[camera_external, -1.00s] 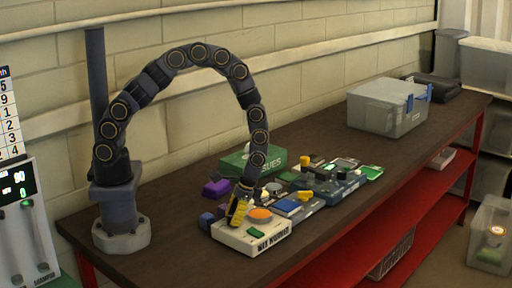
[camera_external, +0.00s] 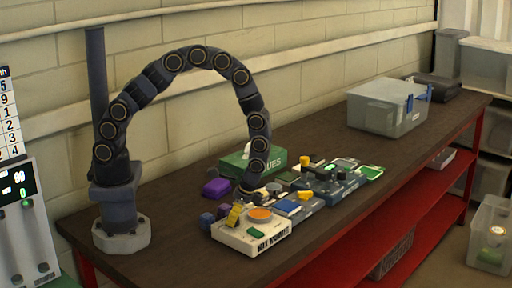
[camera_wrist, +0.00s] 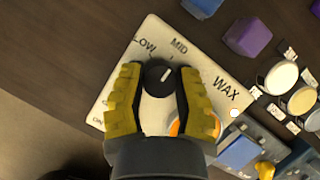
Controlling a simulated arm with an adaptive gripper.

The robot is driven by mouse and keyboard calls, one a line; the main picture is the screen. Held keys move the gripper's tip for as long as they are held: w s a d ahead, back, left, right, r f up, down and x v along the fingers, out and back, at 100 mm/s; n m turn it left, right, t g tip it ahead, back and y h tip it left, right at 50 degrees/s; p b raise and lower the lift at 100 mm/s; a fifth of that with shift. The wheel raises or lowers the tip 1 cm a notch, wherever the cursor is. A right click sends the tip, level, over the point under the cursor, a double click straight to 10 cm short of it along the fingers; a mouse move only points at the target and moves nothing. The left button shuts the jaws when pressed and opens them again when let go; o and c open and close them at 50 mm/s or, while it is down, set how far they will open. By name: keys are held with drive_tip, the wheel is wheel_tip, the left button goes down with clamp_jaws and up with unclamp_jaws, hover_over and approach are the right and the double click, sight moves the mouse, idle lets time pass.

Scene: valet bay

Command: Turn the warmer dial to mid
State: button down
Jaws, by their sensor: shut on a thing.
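The wax warmer (camera_external: 250,241) is a cream box on the bench with an orange round top (camera_external: 260,214), partly hidden in the wrist view. Its black dial (camera_wrist: 158,77) has a white pointer line and sits beside the printed LOW and MID marks. The pointer leans up and right, roughly toward the MID side; its exact alignment is hard to tell. My gripper (camera_wrist: 160,92) has yellow fingers on both sides of the dial and is shut on it. In the external view my gripper (camera_external: 234,214) is low at the warmer's back left, and the dial is hidden.
Purple (camera_external: 216,188) and blue (camera_external: 207,220) blocks stand left of the warmer. A green tissue box (camera_external: 250,163) is behind. Several small devices crowd the right side. A grey lidded bin (camera_external: 388,108) stands farther back. The front-left bench is clear.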

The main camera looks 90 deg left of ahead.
drive_tip(key=shift+s, duration=0.1)
drive_tip(key=c, duration=0.6)
unclamp_jaws()
drive_tip(key=shift+c, duration=0.2)
drive_tip(key=v, duration=1.2)
